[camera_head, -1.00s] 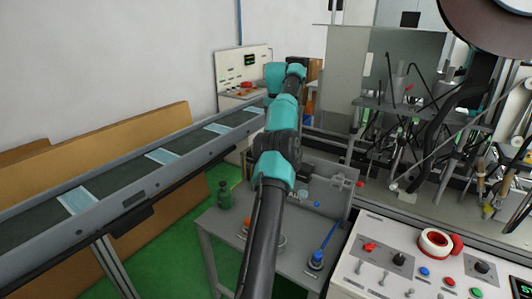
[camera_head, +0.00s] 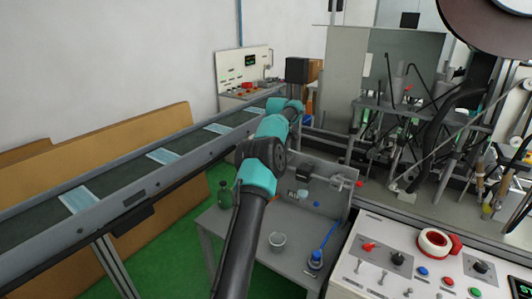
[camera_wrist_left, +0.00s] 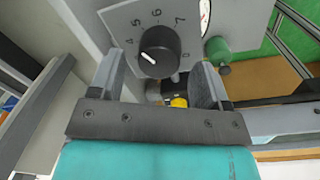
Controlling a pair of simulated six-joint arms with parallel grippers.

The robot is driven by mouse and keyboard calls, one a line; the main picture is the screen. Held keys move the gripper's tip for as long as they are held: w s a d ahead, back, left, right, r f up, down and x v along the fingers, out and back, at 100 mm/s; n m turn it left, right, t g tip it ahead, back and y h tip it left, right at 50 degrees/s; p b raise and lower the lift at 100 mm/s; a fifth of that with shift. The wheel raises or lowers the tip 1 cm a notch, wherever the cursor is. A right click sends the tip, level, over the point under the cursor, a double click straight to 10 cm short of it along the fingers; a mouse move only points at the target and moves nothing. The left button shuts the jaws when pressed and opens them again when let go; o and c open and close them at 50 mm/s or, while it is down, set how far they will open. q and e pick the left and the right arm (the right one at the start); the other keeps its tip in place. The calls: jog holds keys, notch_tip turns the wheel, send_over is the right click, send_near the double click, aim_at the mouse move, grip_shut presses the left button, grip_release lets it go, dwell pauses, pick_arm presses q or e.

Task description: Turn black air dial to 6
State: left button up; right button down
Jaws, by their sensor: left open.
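The black air dial (camera_wrist_left: 159,52) is on a light grey panel (camera_wrist_left: 105,15) in the left wrist view. Numbers from about 4 to 8 show around it, with 6 at the top. My left arm (camera_head: 262,165) crosses the middle of the head view, where I cannot make out the dial or the fingertips. My right gripper is not in view.
A conveyor (camera_head: 120,190) with blue masks runs at left. A control panel (camera_head: 400,275) with switches and a red button is at lower right.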

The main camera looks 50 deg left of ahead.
pick_arm(q)
jog(key=shift+f, duration=1.05)
jog(key=c, duration=0.9)
jog(key=shift+m, duration=0.3)
jog(key=m, duration=0.3)
jog(key=shift+w, duration=0.1)
jog(key=m, duration=0.4)
